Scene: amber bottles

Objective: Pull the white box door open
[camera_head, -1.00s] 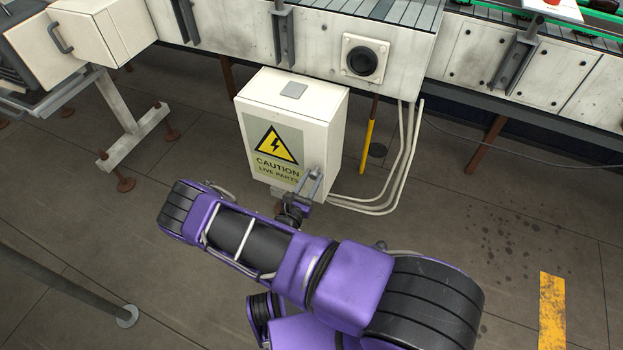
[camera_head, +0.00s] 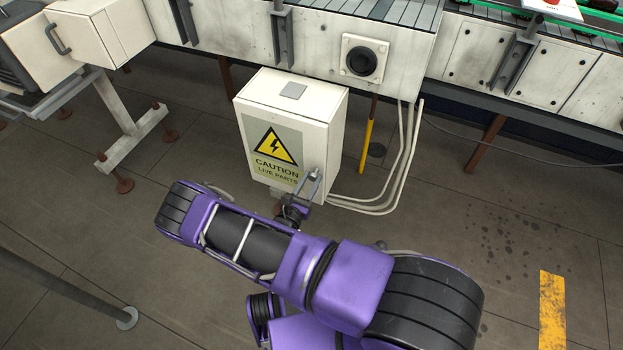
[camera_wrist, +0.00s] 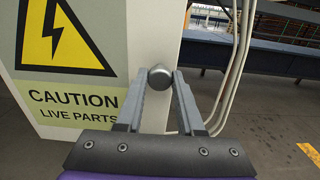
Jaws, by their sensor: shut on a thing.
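The white box (camera_head: 292,140) has a yellow warning triangle and "CAUTION LIVE PARTS" on its front door (camera_head: 260,125). The door looks shut against the box. In the wrist view the door (camera_wrist: 110,20) fills the left side. My gripper (camera_head: 314,175) is at the lower right of the door. In the wrist view my gripper (camera_wrist: 160,76) has its two fingers closed around a round grey knob (camera_wrist: 160,73) near the door's right edge. The fingers hide part of the knob and its mount.
Pale conduits (camera_head: 405,160) run down beside the box on the right. A conveyor frame (camera_head: 330,45) runs above the box. The floor in front looks clear.

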